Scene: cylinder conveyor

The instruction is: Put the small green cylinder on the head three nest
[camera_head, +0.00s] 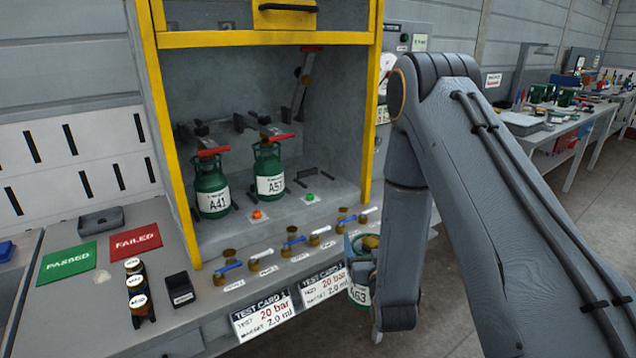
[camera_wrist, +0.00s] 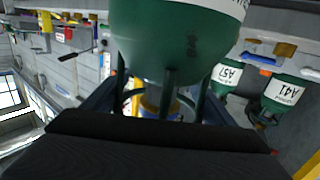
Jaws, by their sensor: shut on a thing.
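A small green cylinder labelled A63 (camera_head: 359,294) hangs at the front edge of the bench, partly hidden by my arm. My gripper (camera_head: 362,246) is shut on it near its top, outside the cabinet. The cylinder (camera_wrist: 180,40) fills the top middle of the wrist view, with my gripper (camera_wrist: 165,105) around its neck. In the yellow-framed cabinet, green cylinders A41 (camera_head: 212,190) and A57 (camera_head: 269,172) stand under red-handled heads. The third place at the right, by a dark bracket (camera_head: 314,174), holds no cylinder.
A row of valves with blue and white levers (camera_head: 291,240) lines the cabinet's front ledge. Two test cards (camera_head: 263,315) hang on the bench front. PASSED (camera_head: 68,262) and FAILED (camera_head: 136,241) mats and several small capped pieces (camera_head: 136,284) lie at left. The cabinet's yellow right post (camera_head: 373,100) is near my arm.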

